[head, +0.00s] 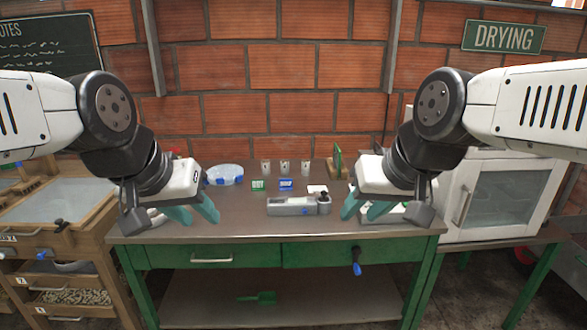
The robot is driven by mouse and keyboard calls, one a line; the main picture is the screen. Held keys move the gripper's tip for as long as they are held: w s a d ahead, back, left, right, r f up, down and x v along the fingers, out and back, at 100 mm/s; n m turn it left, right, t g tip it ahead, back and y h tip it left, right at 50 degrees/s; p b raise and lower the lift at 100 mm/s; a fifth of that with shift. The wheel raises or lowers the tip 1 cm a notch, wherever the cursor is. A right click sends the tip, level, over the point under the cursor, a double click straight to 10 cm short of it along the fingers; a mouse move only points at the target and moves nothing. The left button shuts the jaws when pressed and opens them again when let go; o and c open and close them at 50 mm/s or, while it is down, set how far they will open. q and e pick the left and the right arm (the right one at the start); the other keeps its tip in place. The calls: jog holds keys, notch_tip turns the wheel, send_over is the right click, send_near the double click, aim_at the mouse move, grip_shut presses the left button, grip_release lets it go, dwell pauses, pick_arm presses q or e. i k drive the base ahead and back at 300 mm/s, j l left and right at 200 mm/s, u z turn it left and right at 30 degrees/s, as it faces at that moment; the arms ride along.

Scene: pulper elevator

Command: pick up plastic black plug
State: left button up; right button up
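A small black piece (324,197) shows at the right end of a grey, box-shaped device (290,206) on the middle of the table. It may be the black plug, but it is too small to tell for sure. My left gripper (200,217) is open and empty above the left part of the table, left of the device. My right gripper (358,214) is open and empty just right of the device and apart from it. Part of the tabletop behind each gripper is hidden.
The table (240,226) has green drawers. A white oven-like cabinet (490,195) stands right, a wooden unit (50,215) left. The table's front middle is clear.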

aim_at(324, 199)
jog(key=i+l+u, duration=0.35)
jog(key=l, duration=0.25)
jog(key=i+l+u, duration=0.2)
jog(key=i+l, duration=0.05)
jog(key=l, duration=0.1)
